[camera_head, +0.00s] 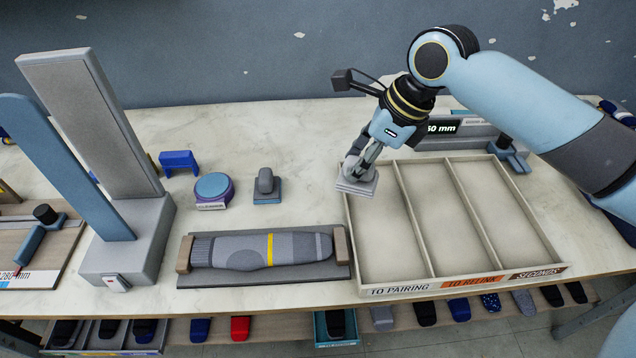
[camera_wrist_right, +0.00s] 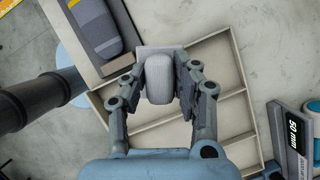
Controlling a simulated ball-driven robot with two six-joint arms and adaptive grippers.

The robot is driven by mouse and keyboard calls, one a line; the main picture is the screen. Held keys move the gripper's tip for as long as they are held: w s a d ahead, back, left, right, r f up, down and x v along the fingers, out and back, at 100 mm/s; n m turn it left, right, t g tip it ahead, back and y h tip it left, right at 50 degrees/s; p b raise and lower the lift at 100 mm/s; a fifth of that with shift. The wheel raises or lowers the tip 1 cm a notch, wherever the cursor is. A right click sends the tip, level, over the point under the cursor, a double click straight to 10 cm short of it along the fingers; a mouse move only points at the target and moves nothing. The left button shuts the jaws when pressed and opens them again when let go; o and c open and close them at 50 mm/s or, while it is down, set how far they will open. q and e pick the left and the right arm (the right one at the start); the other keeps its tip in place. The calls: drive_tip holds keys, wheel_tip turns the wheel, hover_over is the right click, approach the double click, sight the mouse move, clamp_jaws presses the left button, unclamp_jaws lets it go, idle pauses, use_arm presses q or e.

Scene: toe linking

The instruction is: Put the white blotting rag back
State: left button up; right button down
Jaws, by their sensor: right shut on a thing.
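My right gripper (camera_head: 362,160) is shut on the white blotting rag (camera_head: 356,184), a pale flat pad with a rounded grip on top. The rag is at the back left corner of the divided tray (camera_head: 455,282), by the compartment labelled TO PAIRING. I cannot tell whether it touches the tray's rim. In the right wrist view the fingers (camera_wrist_right: 160,82) close on both sides of the rag's pale grip (camera_wrist_right: 158,78), with its flat base showing behind. My left gripper is not in view.
A grey sock with a yellow band (camera_head: 262,250) lies on a dark board left of the tray. Behind it stand a grey-handled block on a blue base (camera_head: 267,187), a round teal-topped pot (camera_head: 213,188) and a blue bracket (camera_head: 179,162). The tray's compartments look empty. A tall grey stand (camera_head: 128,245) is at left.

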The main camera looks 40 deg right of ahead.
drive_tip(key=w+f, duration=0.2)
drive_tip(key=w, duration=0.1)
drive_tip(key=w+f+b, duration=0.1)
drive_tip(key=w+f, duration=0.1)
drive_tip(key=w, duration=0.2)
drive_tip(key=w+a+f, duration=0.1)
drive_tip(key=w+f, duration=0.1)
drive_tip(key=w, duration=0.1)
drive_tip(key=shift+w+f, duration=0.35)
drive_tip(key=shift+f+b, duration=0.45)
drive_tip(key=shift+f, duration=1.5)
drive_tip(key=shift+f, duration=0.15)
drive_tip(key=c, duration=1)
unclamp_jaws()
drive_tip(key=p+v, duration=0.2)
drive_tip(key=v, duration=1)
drive_tip(key=shift+s, duration=0.1)
